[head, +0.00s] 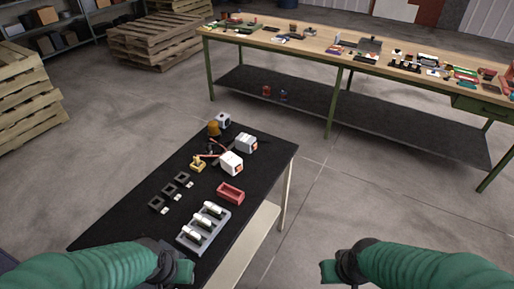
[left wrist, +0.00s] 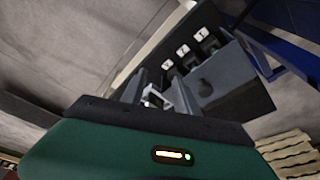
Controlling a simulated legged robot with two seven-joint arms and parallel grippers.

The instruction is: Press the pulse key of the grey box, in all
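The black-topped table (head: 125,215) holds the work items in the head view. Two pale boxes with orange-red marks, one nearer (head: 231,162) and one farther (head: 245,142), stand near its right edge. A small grey-white box with a dark round face (head: 223,120) stands at the far corner. I cannot tell which is the grey box, and no key can be made out. My left gripper (left wrist: 157,92) shows two separated fingers in the left wrist view, with a small pale shape seen between them. My right gripper (head: 329,271) is off the table's right side; its fingers are unclear.
A grey rack with white cylinders (head: 183,238), a red tray (head: 230,193), dark square frames (head: 157,203), a yellow piece (head: 198,163) and an orange cylinder (head: 213,129) share the table. A long cluttered workbench (head: 300,47) stands behind. Pallets (head: 155,45) stand back left.

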